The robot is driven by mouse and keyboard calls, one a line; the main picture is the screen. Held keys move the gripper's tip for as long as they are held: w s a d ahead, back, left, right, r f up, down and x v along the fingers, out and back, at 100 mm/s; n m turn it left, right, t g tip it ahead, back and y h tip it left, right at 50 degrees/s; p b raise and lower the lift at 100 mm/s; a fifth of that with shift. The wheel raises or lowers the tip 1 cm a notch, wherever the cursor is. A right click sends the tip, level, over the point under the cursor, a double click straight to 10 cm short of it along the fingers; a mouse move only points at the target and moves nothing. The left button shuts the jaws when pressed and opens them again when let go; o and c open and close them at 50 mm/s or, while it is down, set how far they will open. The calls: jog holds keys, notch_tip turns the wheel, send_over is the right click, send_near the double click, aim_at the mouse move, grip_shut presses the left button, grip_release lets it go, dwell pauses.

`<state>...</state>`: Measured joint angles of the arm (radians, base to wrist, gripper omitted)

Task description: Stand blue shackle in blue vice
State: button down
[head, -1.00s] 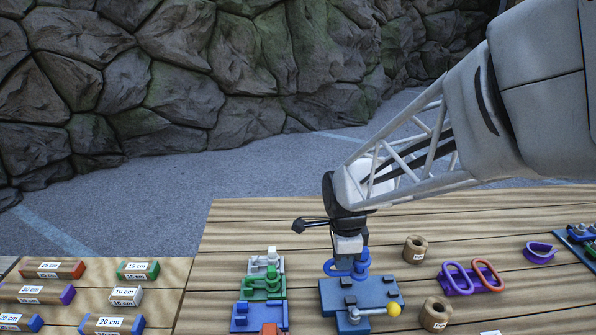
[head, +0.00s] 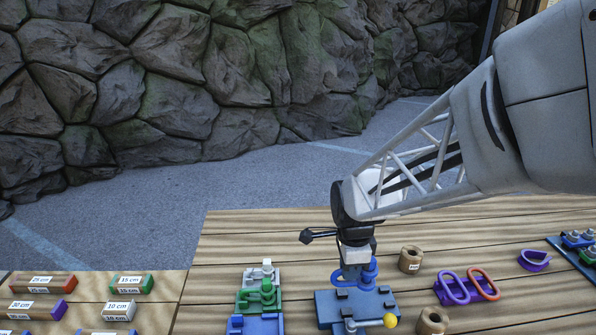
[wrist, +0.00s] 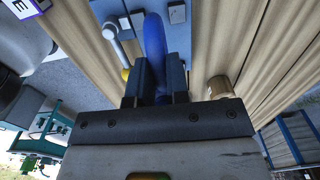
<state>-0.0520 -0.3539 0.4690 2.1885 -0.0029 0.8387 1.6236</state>
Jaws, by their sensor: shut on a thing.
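My gripper (head: 355,258) is shut on the blue shackle (head: 369,270), pointing down from the arm's black wrist. In the wrist view the shackle (wrist: 154,42) runs between the two dark fingers (wrist: 155,80). The blue vice (head: 330,309) lies just below and in front, with dark pads on top and a grey handle ending in a yellow knob (head: 390,321). Its blue top also shows in the wrist view (wrist: 178,13). I cannot tell whether the shackle touches the vice.
Left of the vice are green (head: 262,296) and grey fixtures. To the right stand two wooden cylinders (head: 411,259), purple and orange loops (head: 468,286) and a purple shackle (head: 534,260). Labelled blocks (head: 41,280) lie far left. The table behind the gripper is clear.

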aim_at(348, 282)
jog(key=shift+f, duration=0.1)
jog(key=shift+f, duration=2.85)
jog(key=shift+f, duration=0.45)
jog(key=c, duration=1)
grip_release()
jog(key=shift+r, duration=3.9)
